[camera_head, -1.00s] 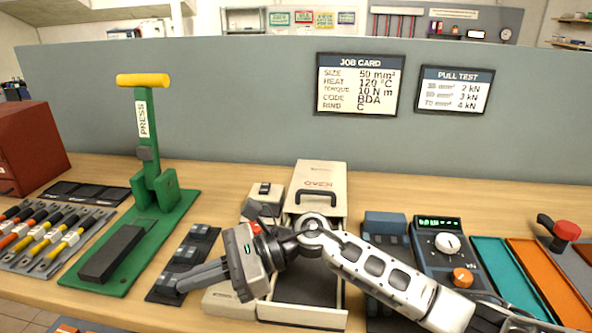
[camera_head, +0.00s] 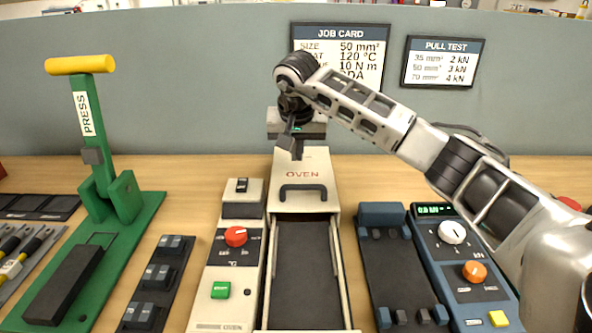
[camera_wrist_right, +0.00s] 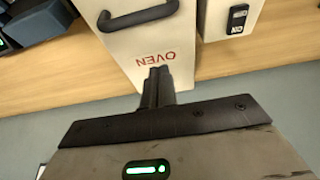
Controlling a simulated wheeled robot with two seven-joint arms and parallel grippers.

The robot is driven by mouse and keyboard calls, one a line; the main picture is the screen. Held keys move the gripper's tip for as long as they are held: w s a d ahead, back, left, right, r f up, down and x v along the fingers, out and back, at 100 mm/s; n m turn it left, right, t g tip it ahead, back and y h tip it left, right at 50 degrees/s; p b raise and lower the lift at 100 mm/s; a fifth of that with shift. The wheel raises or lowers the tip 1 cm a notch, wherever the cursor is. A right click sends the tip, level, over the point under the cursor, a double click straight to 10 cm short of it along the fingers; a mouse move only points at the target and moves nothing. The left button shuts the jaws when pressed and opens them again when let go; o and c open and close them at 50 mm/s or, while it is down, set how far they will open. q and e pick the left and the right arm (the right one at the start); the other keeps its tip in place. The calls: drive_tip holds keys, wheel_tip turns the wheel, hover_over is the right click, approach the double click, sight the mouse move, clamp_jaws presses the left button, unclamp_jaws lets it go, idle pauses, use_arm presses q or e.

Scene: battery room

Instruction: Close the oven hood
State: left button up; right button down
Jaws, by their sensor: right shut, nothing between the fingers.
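The oven hood (camera_head: 320,172) is a cream cover with red OVEN lettering and a black handle (camera_head: 303,192). It sits at the back of the oven, and the dark oven bed (camera_head: 303,270) with its side rails lies uncovered in front of it. My right gripper (camera_head: 290,148) is shut and empty, pointing down above the far end of the hood, behind the handle. In the right wrist view the closed fingers (camera_wrist_right: 157,88) overlap the hood face (camera_wrist_right: 120,55) close to the lettering; I cannot tell whether they touch. My left gripper is out of view.
The oven control panel (camera_head: 228,265) with a red knob and green button stands left of the bed. A green press (camera_head: 120,230) is farther left. A blue tester (camera_head: 465,265) stands right. A grey partition (camera_head: 200,80) rises behind the table.

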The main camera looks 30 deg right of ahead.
sight(295, 197)
drive_tip(key=x, duration=0.3)
drive_tip(key=shift+f, duration=0.2)
drive_tip(key=shift+s+a+f+p, duration=0.1)
drive_tip(key=shift+s+a+p, duration=0.3)
drive_tip(key=shift+s, duration=0.2)
drive_tip(key=shift+s+a+f+p, duration=0.1)
drive_tip(key=shift+s+a+p, duration=0.2)
drive_tip(key=shift+s+a, duration=0.25)
drive_tip(key=shift+s+a+f, duration=0.1)
drive_tip(key=shift+s+f, duration=0.05)
drive_tip(key=shift+s, duration=0.35)
drive_tip(key=shift+w+a, duration=0.1)
drive_tip(key=shift+a, duration=0.05)
